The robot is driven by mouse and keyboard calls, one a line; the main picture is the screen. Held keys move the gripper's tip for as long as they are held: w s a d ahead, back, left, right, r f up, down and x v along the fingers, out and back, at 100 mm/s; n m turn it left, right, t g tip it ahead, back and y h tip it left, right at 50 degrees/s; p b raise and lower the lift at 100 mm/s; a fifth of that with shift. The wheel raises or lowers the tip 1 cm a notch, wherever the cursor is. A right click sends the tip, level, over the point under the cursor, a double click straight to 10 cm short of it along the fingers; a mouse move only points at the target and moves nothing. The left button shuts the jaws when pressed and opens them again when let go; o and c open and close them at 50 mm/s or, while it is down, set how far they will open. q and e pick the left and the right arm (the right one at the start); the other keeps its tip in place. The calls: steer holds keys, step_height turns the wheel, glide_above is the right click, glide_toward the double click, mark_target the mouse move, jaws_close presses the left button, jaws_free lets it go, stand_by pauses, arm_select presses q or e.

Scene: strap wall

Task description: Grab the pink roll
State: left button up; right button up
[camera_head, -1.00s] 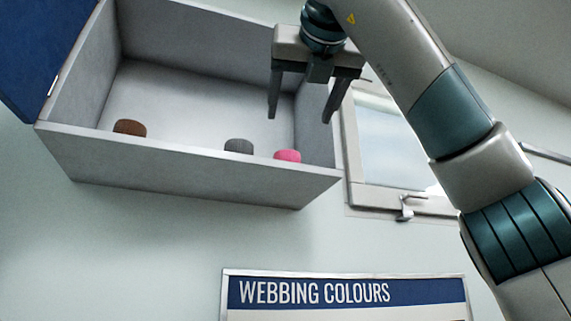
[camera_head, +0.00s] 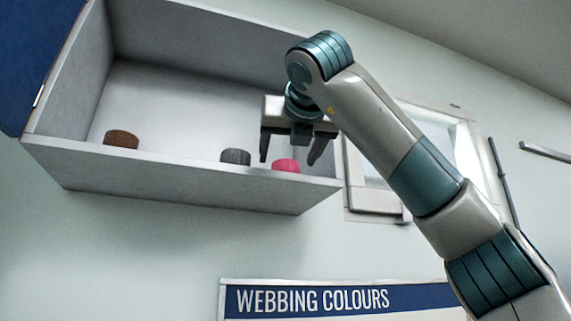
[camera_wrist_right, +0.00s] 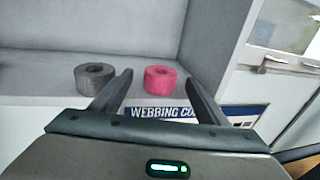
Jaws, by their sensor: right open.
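The pink roll (camera_head: 286,166) sits in the open wall cabinet near its right end, partly hidden by the front lip in the head view. In the right wrist view the pink roll (camera_wrist_right: 161,79) stands on the shelf beyond and between my fingertips. My right gripper (camera_head: 289,160) is open and empty, pointing down, with its fingers on either side of the pink roll in the head view. In the wrist view the fingers (camera_wrist_right: 158,80) appear short of the roll, and I see no contact. My left gripper is not in view.
A grey roll (camera_head: 236,156) stands just left of the pink one, and a brown roll (camera_head: 122,139) is farther left. The cabinet (camera_head: 170,172) has a raised front lip and a right side wall close to my gripper. A window (camera_head: 375,180) is to the right.

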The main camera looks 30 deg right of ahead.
mark_target(286, 163)
steer(key=shift+w+d, duration=0.2)
steer(key=shift+w, duration=0.1)
steer(key=shift+w+d+r+p, duration=0.15)
steer(key=shift+w+p, duration=0.25)
steer(key=shift+p, duration=0.2)
steer(key=p+x, duration=0.2)
steer(key=x, duration=0.1)
steer(key=shift+w+d+p, duration=0.25)
steer(key=shift+p, duration=0.1)
steer(key=shift+w+d, duration=0.15)
steer(key=shift+w, duration=0.2)
steer(key=shift+s, duration=0.1)
steer(key=c, duration=1.2)
